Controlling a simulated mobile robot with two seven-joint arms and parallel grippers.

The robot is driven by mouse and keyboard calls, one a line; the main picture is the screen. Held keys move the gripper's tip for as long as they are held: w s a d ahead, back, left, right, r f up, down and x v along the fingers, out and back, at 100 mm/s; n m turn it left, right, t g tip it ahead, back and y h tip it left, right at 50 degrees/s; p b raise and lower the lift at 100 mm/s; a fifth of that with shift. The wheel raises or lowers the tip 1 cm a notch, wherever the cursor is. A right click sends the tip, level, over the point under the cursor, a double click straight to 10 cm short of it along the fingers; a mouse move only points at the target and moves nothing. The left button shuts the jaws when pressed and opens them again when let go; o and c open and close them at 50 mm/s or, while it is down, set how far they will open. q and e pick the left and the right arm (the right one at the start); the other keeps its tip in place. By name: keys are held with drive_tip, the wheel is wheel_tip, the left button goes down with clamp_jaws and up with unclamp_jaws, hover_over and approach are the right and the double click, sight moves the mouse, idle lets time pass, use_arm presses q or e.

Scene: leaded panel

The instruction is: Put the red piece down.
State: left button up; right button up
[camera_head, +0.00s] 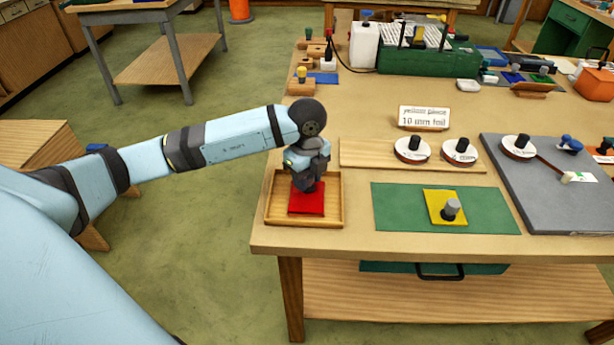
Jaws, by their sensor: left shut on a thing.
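The red piece (306,203) is a flat red square. It shows within the outline of a shallow wooden tray (268,213) at the left end of the workbench. My left gripper (306,186) is directly over the red piece, pointing down, and is shut on it. The fingers hide the piece's far part and any knob on it. I cannot tell whether the piece touches the tray floor or hangs just above it. My right gripper is not in view.
A green mat (390,208) with a yellow piece (436,213) lies right of the tray. Two white rolls (411,148) (459,151) sit on a wooden board (360,155) behind it. A sign (423,117) stands further back. A grey board (560,205) lies at the right.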

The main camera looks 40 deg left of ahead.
use_arm(q)
drive_tip(key=o, duration=0.9)
drive_tip(key=shift+f, duration=0.15)
drive_tip(key=shift+r, duration=0.25)
wheel_tip(320, 180, up, 12)
drive_tip(key=shift+f, duration=0.1)
